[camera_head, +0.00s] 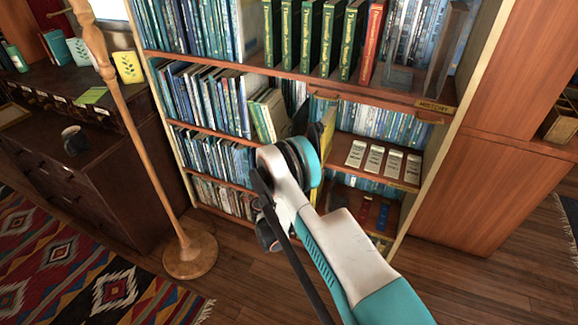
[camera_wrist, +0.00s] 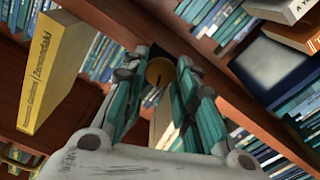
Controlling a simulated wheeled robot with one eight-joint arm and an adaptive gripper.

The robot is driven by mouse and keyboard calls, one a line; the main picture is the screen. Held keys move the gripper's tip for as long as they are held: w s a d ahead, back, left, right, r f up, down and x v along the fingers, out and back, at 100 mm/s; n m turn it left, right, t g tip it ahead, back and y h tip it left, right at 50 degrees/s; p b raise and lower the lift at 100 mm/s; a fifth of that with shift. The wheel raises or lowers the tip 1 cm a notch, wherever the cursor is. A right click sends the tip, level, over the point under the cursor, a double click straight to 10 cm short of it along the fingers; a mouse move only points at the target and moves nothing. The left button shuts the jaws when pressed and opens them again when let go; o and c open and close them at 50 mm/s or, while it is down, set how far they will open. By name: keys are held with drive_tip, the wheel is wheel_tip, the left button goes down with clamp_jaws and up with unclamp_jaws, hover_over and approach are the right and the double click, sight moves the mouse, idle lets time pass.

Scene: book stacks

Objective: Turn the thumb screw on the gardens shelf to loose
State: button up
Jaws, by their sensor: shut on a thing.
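The thumb screw (camera_wrist: 160,72) is a round brass-coloured knob in the upper middle of the wrist view, with a dark line across its face. My gripper (camera_wrist: 162,78) has its two teal and grey fingers on either side of it, shut on it. In the head view my wrist covers most of the gripper and the screw, which are in front of the middle shelves of the bookcase (camera_head: 483,75). I cannot read a gardens label in either view.
A yellow book (camera_wrist: 52,72) stands out close left of my fingers. Green books and a red book (camera_head: 372,42) fill the upper shelf, above a HISTORY label (camera_head: 434,106). Pale booklets (camera_head: 375,160) lie to the right. A wooden stand (camera_head: 190,252) is left on the floor.

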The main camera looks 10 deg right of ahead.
drive_tip(key=shift+n, duration=8)
drive_tip(key=o, duration=1)
drive_tip(key=shift+o, duration=0.2)
